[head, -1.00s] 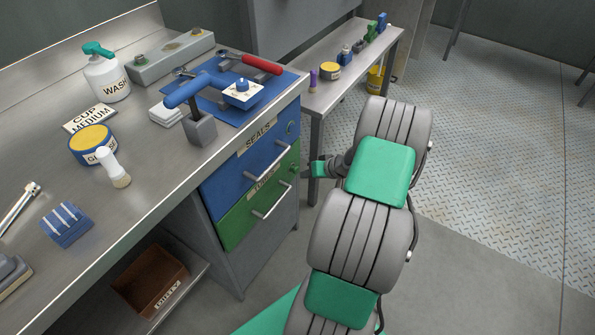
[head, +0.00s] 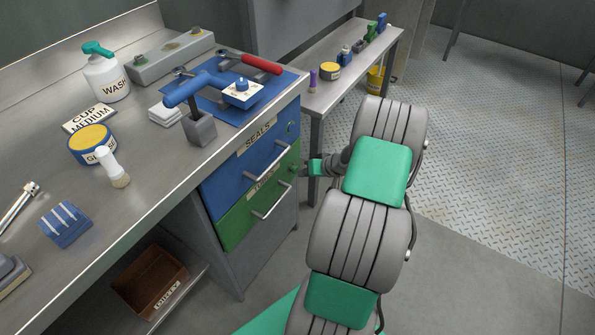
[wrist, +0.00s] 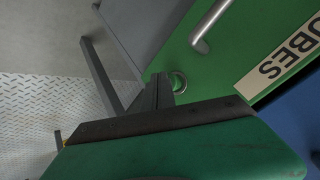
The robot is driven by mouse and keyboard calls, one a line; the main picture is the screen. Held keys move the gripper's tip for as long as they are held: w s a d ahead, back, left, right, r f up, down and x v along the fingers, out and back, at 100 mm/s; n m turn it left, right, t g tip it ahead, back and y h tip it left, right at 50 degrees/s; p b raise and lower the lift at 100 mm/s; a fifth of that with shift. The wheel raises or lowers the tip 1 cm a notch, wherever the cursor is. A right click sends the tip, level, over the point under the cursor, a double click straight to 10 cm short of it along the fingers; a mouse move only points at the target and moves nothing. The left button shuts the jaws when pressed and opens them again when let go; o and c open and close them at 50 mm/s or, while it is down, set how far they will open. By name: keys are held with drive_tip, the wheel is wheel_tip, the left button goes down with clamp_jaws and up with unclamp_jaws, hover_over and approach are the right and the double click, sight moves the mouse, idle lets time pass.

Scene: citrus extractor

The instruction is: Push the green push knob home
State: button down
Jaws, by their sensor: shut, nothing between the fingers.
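The green drawer (head: 242,212), labelled as tubes, is the lower of two under the bench. Its green push knob (head: 293,168) is a small round piece near the front's upper right corner. In the wrist view the knob (wrist: 180,82) shows as a green round shape with a pale ring, partly hidden by my fingers. My gripper (head: 304,170) is shut and empty, its tips right at the knob. In the wrist view the tips of my gripper (wrist: 158,82) overlap the knob's left side. I cannot tell whether they touch it.
The blue drawer (head: 232,180) above has its own round knob (head: 290,127). Bar handles (head: 272,201) stick out from both drawer fronts. A side table (head: 340,85) stands just behind my gripper, its leg close by. The floor at right is clear.

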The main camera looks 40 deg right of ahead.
drive_tip(key=shift+w+a+r, duration=0.1)
drive_tip(key=shift+w+a, duration=0.1)
drive_tip(key=shift+w, duration=0.35)
drive_tip(key=shift+w+a, duration=0.15)
drive_tip(key=shift+w, duration=0.35)
idle(0.7)
drive_tip(key=shift+s+d, duration=0.3)
drive_tip(key=shift+s, duration=0.55)
drive_tip(key=shift+s+d, duration=0.25)
drive_tip(key=shift+s, duration=0.6)
drive_tip(key=s, duration=0.1)
drive_tip(key=s+d, duration=0.1)
drive_tip(key=s, duration=0.2)
drive_tip(key=shift+s+d, duration=0.35)
